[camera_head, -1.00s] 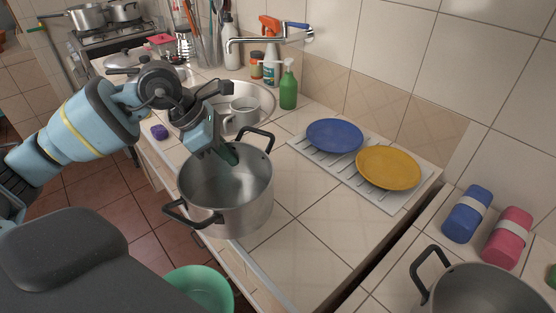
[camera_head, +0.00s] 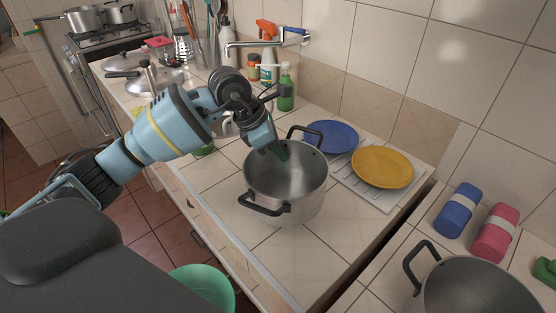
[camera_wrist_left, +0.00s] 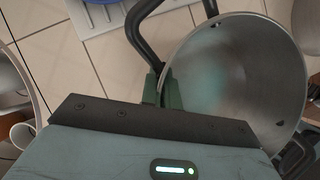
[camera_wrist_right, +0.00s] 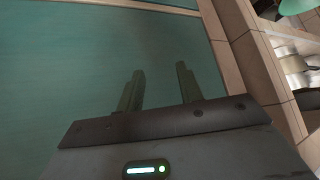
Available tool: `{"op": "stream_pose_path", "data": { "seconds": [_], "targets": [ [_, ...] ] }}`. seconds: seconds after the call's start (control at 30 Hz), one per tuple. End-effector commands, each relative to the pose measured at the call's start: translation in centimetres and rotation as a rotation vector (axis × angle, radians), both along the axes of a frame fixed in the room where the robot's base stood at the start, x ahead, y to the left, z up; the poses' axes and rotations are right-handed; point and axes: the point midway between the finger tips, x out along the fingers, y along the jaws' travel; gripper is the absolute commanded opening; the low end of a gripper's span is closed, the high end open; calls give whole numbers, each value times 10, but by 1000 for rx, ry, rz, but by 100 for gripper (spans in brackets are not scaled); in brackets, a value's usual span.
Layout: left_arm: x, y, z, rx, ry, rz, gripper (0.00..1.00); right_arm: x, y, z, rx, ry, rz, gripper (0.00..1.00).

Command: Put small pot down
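The small pot (camera_head: 287,195) is steel with two dark handles and stands upright over the counter left of the plates. I cannot tell for sure whether its base touches the tiles. My left gripper (camera_head: 280,152) is shut on the pot's wall at the rim. In the left wrist view, the gripper (camera_wrist_left: 164,88) has its green fingers on either side of the pot's (camera_wrist_left: 240,75) rim, beside a dark handle. My right gripper (camera_wrist_right: 158,85) is open and empty in the right wrist view, before a teal surface; it is out of the head view.
A blue plate (camera_head: 332,137) and a yellow plate (camera_head: 382,167) lie on a white rack (camera_head: 362,190) right of the pot. Another pot (camera_head: 470,290) stands at the lower right, near blue and pink containers. Bottles stand behind, by the sink. Tiles in front of the pot are clear.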

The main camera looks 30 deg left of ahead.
Motion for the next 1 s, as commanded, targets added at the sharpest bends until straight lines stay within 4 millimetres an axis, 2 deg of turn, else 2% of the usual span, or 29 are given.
{"op": "stream_pose_path", "data": {
  "seconds": [0.1, 0.2, 0.6, 0.77, 1.0],
  "targets": [
    [-2, 1, -19, 1, 5, 2, 0, 4, 0, 5, 1, -12, -1, 36],
    [-2, 1, -30, 0, 3, 1, 0, 6, 0, 7, 0, -16, -1, 36],
    [-2, 1, -36, 1, 3, 0, 0, 4, 0, 5, 1, -12, -1, 36],
    [-2, 2, -36, 2, 4, 0, 24, 5, 0, 5, 2, -13, -1, 36],
    [-2, 2, -36, 2, 4, 0, 24, 5, 1, 5, 3, -13, -3, 36]
  ]
}}
